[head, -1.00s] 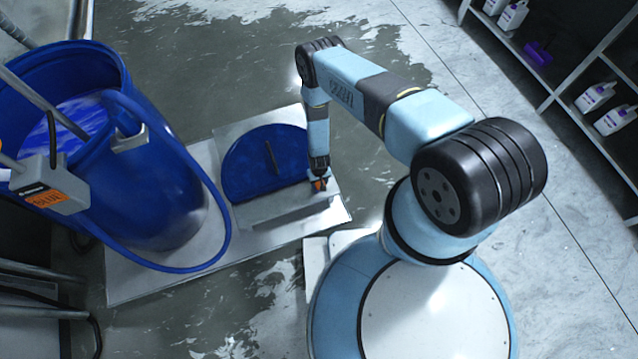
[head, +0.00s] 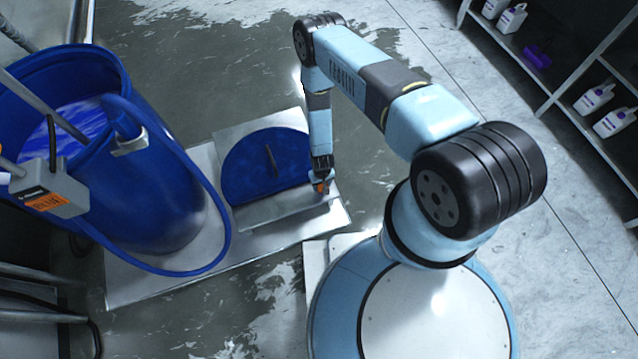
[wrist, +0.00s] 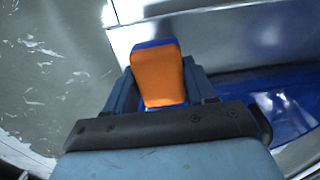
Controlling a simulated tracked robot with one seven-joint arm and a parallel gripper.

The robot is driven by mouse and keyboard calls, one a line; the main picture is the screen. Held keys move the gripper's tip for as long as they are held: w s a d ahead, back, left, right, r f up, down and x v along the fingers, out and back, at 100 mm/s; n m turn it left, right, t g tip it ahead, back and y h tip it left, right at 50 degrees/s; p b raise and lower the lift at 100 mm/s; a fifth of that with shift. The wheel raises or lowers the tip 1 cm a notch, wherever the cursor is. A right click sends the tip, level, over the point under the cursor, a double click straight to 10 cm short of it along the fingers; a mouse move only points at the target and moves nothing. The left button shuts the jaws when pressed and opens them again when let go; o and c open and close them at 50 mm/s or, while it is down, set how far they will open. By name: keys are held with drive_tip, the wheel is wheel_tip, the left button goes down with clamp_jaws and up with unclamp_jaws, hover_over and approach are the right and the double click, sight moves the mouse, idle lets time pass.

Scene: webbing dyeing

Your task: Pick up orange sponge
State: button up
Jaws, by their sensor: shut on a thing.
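The orange sponge (wrist: 160,75) is between the two fingers of my gripper (wrist: 163,88) in the wrist view. Its orange face shows, with a blue edge at its far end. In the head view the sponge (head: 320,187) is a small orange patch at my gripper (head: 321,180), at the right end of the metal platform. My gripper is shut on it. I cannot tell whether the sponge touches the platform surface below it.
A metal platform (head: 130,275) carries a large blue barrel (head: 165,200) of blue liquid at left. A blue lid (head: 245,175) with a handle lies beside my gripper. A blue hose (head: 215,195) loops around the barrel. Shelves with white bottles (head: 595,97) stand at right.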

drive_tip(key=s+d+r, duration=0.3)
drive_tip(key=s+r, duration=0.3)
drive_tip(key=s, duration=0.4)
drive_tip(key=shift+s+d, duration=0.15)
drive_tip(key=shift+s, duration=0.05)
drive_tip(key=shift+r, duration=0.1)
